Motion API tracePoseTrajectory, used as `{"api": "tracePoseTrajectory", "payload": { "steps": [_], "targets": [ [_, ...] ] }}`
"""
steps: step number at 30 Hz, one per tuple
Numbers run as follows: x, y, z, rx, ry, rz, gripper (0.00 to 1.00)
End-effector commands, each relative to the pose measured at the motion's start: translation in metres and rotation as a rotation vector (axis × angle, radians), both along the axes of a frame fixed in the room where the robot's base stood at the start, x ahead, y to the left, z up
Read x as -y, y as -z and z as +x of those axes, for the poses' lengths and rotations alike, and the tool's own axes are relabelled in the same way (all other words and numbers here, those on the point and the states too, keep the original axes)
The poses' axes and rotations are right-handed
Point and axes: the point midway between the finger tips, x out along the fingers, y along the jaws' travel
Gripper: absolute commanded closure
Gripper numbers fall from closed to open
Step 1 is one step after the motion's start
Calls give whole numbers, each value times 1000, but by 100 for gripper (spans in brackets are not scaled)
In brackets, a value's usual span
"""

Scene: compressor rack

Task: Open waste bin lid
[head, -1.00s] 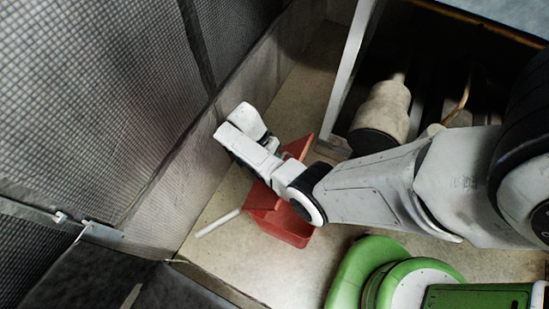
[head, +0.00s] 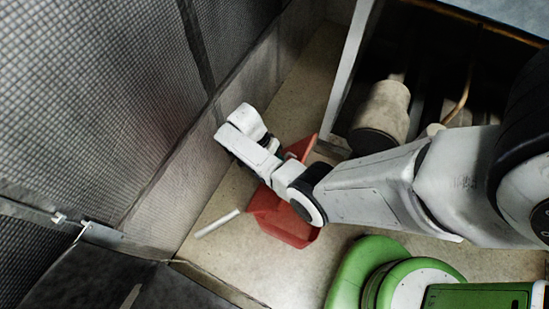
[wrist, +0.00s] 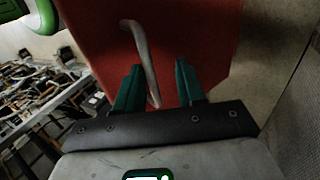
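A red bin (head: 285,222) stands on the floor, partly hidden under my arm in the head view. A red flat part (head: 303,147) shows beyond the arm; I cannot tell whether it is the lid. In the wrist view a red panel (wrist: 215,45) fills the middle, with a pale curved bar (wrist: 143,50) across it. My gripper (wrist: 158,80) has its two teal fingers apart, pointing at the panel. The bar runs between the fingers in the picture; contact is not clear. The fingers are hidden in the head view.
A pale rod (head: 217,224) sticks out left of the bin. A grey mesh wall (head: 190,190) stands close on the left. A rack frame (head: 348,75) with a compressor cylinder (head: 381,115) is at the upper right. Some bare floor shows below the bin.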

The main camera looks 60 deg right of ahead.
Motion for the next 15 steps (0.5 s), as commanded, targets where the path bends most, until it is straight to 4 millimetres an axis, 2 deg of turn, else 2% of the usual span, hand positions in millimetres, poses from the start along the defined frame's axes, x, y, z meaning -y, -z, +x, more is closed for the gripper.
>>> {"api": "tracePoseTrajectory", "payload": {
  "steps": [3, 15],
  "targets": [
    [0, 0, 3, 10, -2, -1, 62],
    [0, -1, 4, 9, -2, -2, 62]
  ]
}}
